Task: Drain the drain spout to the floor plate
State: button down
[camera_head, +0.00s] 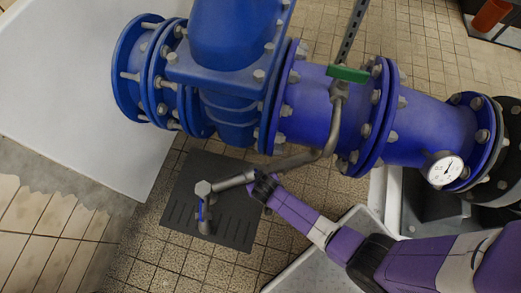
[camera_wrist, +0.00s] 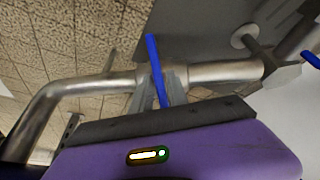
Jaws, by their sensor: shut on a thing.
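The drain spout (camera_head: 205,220) points down over the dark slotted floor plate (camera_head: 238,225), at the end of a grey pipe with a hex-shaped elbow (camera_head: 203,188). In the wrist view the metal pipe (camera_wrist: 215,73) runs across the picture to the elbow (camera_wrist: 278,72). My gripper (camera_head: 262,186) is at this pipe. In the wrist view its fingers (camera_wrist: 165,85) appear shut on a thin blue lever (camera_wrist: 153,52) that crosses the pipe. Another blue piece (camera_wrist: 311,59) shows by the elbow. The lever's lower end is partly hidden by the fingers. No water is visible.
A pale slab (camera_head: 80,90) stands left. Tiled floor (camera_head: 185,262) lies around the plate. A white-edged block (camera_head: 385,200) is at right.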

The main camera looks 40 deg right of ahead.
jog(key=n, duration=0.1)
jog(key=n+h, duration=0.1)
jog(key=n, duration=0.1)
jog(key=shift+a+n+h, duration=0.25)
jog(key=shift+n+h, duration=0.05)
jog(key=shift+s+a+f+n+t+h+b, duration=0.1)
jog(key=shift+n+t+h+b, duration=0.45)
jog(key=shift+n, duration=1.4)
jog(key=shift+s+a+f+n+t+h+b, duration=0.15)
jog(key=shift+n+h+b, duration=0.45)
jog(key=shift+n, duration=1.3)
jog(key=shift+a+f+n+t+h+b, duration=0.1)
jog(key=shift+n+t+h+b, duration=0.2)
jog(key=shift+n+h, duration=1.1)
jog(key=shift+n+y, duration=0.55)
jog(key=shift+n, duration=0.1)
jog(key=c, duration=1.5)
grip_release()
